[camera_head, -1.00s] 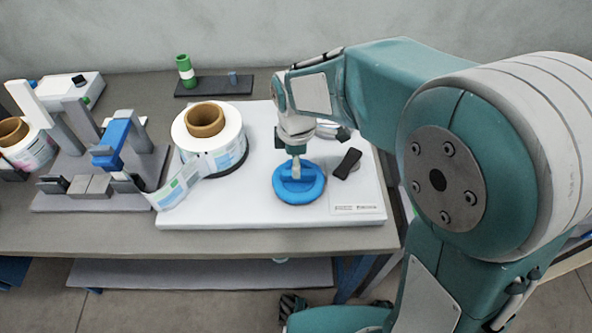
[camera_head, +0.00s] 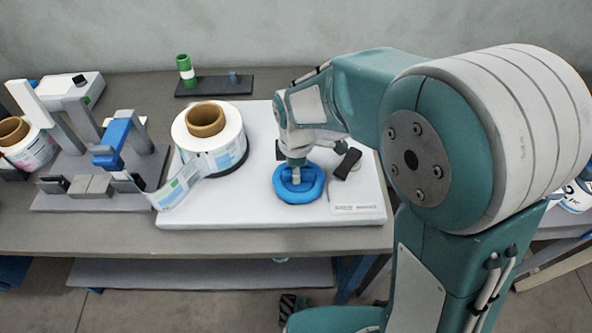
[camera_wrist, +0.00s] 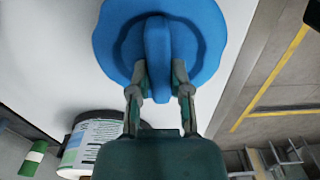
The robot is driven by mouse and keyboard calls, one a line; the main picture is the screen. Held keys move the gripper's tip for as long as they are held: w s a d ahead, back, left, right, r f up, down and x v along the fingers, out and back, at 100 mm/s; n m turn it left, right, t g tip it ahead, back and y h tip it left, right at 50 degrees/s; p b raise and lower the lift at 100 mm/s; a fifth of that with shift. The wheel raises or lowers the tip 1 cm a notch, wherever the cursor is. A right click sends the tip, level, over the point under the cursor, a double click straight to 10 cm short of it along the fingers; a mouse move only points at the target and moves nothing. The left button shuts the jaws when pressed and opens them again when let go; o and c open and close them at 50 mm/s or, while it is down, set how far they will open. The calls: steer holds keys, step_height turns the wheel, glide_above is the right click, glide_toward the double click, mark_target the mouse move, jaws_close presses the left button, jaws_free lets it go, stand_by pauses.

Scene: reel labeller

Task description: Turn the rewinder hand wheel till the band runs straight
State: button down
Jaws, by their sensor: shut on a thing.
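The blue rewinder hand wheel (camera_head: 299,196) lies flat on the white base of the rewinder (camera_head: 240,213). My gripper (camera_head: 296,177) points down onto it. In the wrist view, my gripper (camera_wrist: 159,82) is shut on the raised bar across the middle of the hand wheel (camera_wrist: 105,45), one finger on each side. The rewinder reel (camera_head: 228,147), with a brown core, stands left of the wheel. The printed band (camera_head: 180,187) runs from the reel down and left toward the labeller (camera_head: 95,187). The band looks slanted there.
A black handle (camera_head: 347,163) lies right of the wheel on the base. A dark tray (camera_head: 215,87) with a green cylinder (camera_head: 184,66) is at the back. A second reel (camera_head: 35,150) stands at the far left. The base's front strip is clear.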

steer(key=shift+m, duration=0.4)
steer(key=m, duration=0.4)
steer(key=shift+w+f+m, duration=0.1)
steer(key=shift+m, duration=0.2)
steer(key=m, duration=0.5)
steer(key=shift+w+d+m, duration=0.1)
steer(key=shift+m, duration=0.2)
steer(key=c, duration=0.6)
jaws_free()
steer(key=shift+o, duration=0.2)
step_height(320, 180, up, 12)
